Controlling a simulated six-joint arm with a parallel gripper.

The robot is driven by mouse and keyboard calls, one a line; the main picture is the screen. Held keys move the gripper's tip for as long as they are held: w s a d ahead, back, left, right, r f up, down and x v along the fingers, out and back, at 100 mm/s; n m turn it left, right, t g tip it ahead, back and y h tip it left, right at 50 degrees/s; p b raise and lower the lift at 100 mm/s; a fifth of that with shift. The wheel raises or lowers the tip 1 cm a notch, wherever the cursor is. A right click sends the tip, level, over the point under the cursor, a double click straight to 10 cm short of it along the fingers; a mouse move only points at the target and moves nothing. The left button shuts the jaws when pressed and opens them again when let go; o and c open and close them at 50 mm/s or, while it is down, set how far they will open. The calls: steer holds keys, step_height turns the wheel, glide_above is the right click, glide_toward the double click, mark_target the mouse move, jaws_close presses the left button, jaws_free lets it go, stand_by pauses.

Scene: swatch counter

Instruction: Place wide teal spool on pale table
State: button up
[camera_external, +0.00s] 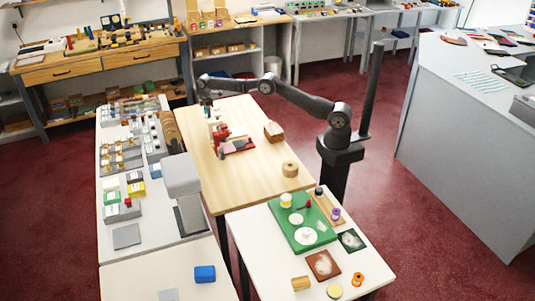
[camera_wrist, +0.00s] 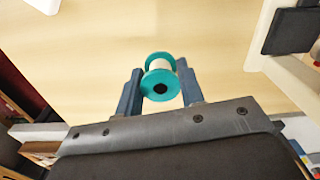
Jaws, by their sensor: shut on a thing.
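The wide teal spool (camera_wrist: 159,88) has teal flanges and a pale middle. In the wrist view it sits between the two blue-grey fingers of my gripper (camera_wrist: 160,76), which is shut on it. Behind it is the pale wood surface of the table (camera_wrist: 95,50). I cannot tell the exact gap between spool and table.
A red device (camera_external: 219,132), a brown block (camera_external: 273,131) and a round wooden piece (camera_external: 290,169) stand on the pale table. A grey counter with swatches (camera_external: 126,236) adjoins its left side. A white table with a green board (camera_external: 281,220) is in front. The table's middle has free room.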

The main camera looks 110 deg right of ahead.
steer(key=shift+f, duration=2)
steer(key=o, duration=1)
steer(key=shift+f, duration=0.15)
steer(key=shift+c, duration=0.2)
step_height(320, 180, up, 12)
steer(key=shift+r, duration=0.15)
